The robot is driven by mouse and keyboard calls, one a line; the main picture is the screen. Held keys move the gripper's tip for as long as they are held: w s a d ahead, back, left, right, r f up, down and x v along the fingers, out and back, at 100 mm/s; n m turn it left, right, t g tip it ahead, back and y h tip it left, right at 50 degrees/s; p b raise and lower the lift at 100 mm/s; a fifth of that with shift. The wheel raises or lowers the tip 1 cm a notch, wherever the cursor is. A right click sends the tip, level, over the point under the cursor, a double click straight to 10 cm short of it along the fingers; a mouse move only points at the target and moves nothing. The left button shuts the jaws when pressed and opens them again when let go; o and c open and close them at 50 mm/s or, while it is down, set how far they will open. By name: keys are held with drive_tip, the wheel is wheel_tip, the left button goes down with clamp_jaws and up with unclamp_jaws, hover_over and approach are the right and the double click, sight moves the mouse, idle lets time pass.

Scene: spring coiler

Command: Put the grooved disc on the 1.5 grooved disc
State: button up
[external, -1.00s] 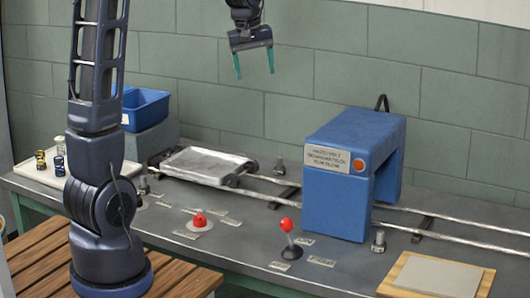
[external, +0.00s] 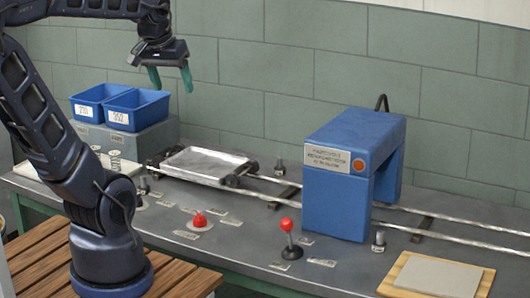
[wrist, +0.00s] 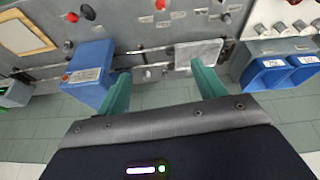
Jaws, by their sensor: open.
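My gripper (external: 171,80) is open and empty, raised high above the bench, near the blue bins. Its green fingers also show spread apart in the wrist view (wrist: 160,76). Small pieces (external: 115,157) stand on the pale tray (external: 32,169) at the left end of the bench, partly hidden by my arm. Several small round pieces (wrist: 280,27) also show at the top right of the wrist view. They are too small to tell which is the grooved disc or the 1.5 grooved disc.
Two labelled blue bins (external: 138,108) stand on a grey block (external: 150,140). A flat metal carriage (external: 205,165) sits on rails beside the blue machine (external: 335,185). A red-knobbed lever (external: 289,240) and a red button (external: 200,219) are near the front edge.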

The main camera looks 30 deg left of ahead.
drive_tip(key=shift+s+a+f+m, duration=0.1)
drive_tip(key=shift+s+f+m, duration=0.25)
drive_tip(key=shift+s, duration=0.55)
drive_tip(key=shift+s+a+f+m, duration=0.15)
drive_tip(key=shift+s+f, duration=0.25)
drive_tip(key=shift+s, duration=0.5)
drive_tip(key=shift+d, duration=0.1)
